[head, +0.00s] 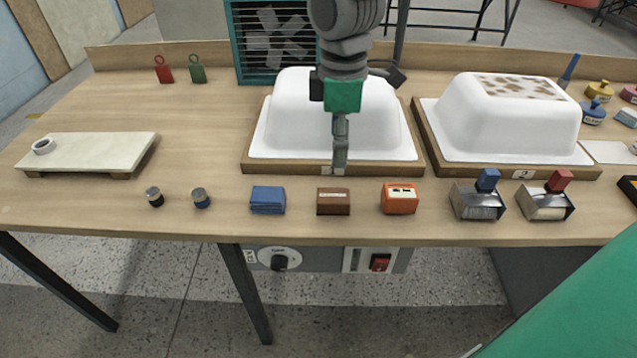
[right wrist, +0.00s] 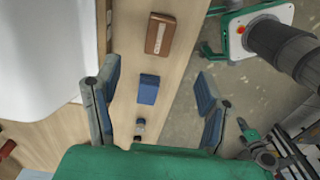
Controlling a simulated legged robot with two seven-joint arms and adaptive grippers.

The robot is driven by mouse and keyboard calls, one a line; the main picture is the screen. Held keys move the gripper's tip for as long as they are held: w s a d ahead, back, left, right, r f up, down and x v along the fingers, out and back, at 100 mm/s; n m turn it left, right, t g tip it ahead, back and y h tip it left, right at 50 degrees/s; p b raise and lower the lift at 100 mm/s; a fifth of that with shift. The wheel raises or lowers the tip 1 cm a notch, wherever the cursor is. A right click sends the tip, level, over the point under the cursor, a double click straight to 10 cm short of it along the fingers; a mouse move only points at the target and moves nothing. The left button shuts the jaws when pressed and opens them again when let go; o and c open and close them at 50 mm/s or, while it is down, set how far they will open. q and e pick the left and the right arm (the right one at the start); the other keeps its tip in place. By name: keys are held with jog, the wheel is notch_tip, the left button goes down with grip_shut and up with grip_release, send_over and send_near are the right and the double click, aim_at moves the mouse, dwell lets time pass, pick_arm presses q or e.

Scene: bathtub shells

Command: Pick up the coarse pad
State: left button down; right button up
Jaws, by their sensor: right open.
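Three block-shaped pads lie in a row near the table's front edge: a blue one (head: 267,200), a brown one (head: 333,202) with a pale label, and an orange one (head: 399,199) with a white label. The labels are too small to read, so I cannot tell which is the coarse pad. My left gripper is not visible.
Two upturned white tubs (head: 285,125) (head: 500,125) sit on wooden bases behind the row. Two small cylinders (head: 154,197) (head: 201,198) stand left of the blue pad. Two metal scoop-like tools (head: 478,203) (head: 546,204) stand right of the orange pad. A pale board (head: 90,150) lies at left.

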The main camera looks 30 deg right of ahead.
jog(key=f, duration=0.2)
jog(key=b, duration=0.2)
send_over(334, 195)
jog(key=f, duration=0.6)
jog(key=shift+w+d, duration=0.15)
jog(key=shift+d, duration=0.1)
jog(key=shift+w+d+f, duration=0.1)
jog(key=shift+f, duration=0.35)
jog(key=f, duration=0.2)
jog(key=a+f+b, duration=0.1)
jog(key=f, duration=0.2)
jog(key=shift+s, duration=0.2)
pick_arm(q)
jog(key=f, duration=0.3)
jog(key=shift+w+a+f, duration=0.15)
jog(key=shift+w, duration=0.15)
pick_arm(e)
jog(key=shift+d, duration=0.1)
jog(key=shift+c, duration=0.4)
jog(key=shift+d, duration=0.1)
jog(key=c, duration=1.2)
